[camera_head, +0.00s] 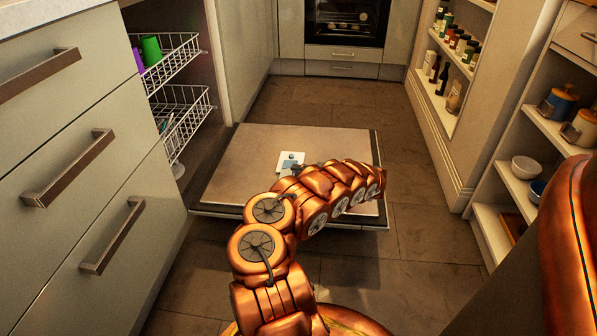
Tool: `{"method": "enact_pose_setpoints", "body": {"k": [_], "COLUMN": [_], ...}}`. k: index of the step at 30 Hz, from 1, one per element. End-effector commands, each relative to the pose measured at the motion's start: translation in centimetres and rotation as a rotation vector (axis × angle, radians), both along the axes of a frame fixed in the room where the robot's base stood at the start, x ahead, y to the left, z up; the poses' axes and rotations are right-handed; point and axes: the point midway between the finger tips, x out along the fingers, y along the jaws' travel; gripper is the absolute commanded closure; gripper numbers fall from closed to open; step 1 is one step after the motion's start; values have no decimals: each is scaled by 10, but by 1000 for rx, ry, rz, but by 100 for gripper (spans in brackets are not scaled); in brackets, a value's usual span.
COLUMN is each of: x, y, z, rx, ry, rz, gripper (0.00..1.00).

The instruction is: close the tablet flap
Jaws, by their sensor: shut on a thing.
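The tablet flap sits at a small white compartment (290,162) with a blue-grey patch, on the inner face of the lowered dishwasher door (240,165). I cannot tell how far the flap stands open. My copper arm reaches over the door, and its links cover the area just to the right of and in front of the compartment. A small dark part shows at the compartment's lower right edge, too small to make out. My gripper's fingers are hidden behind my own links, so their contact with the flap cannot be seen.
Two white wire racks (180,115) stick out on the left, the upper one with a green cup (151,50). Drawers with bar handles (68,168) line the left. Open shelves (520,170) with jars and bowls stand on the right. Tiled floor (420,230) is clear right of the door.

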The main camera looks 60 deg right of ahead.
Motion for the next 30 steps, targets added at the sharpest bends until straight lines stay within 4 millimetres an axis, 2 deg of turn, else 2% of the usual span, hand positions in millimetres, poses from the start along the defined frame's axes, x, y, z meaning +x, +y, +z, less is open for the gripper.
{"method": "enact_pose_setpoints", "body": {"k": [13,14,19,30], "x": [1,1,0,-1], "y": [1,1,1,0], "z": [-1,-1,0,-1], "rx": [3,3,3,3], "ry": [-5,-5,-4,-3], "rz": [2,2,2,0], "gripper": [100,82,64,62]}}
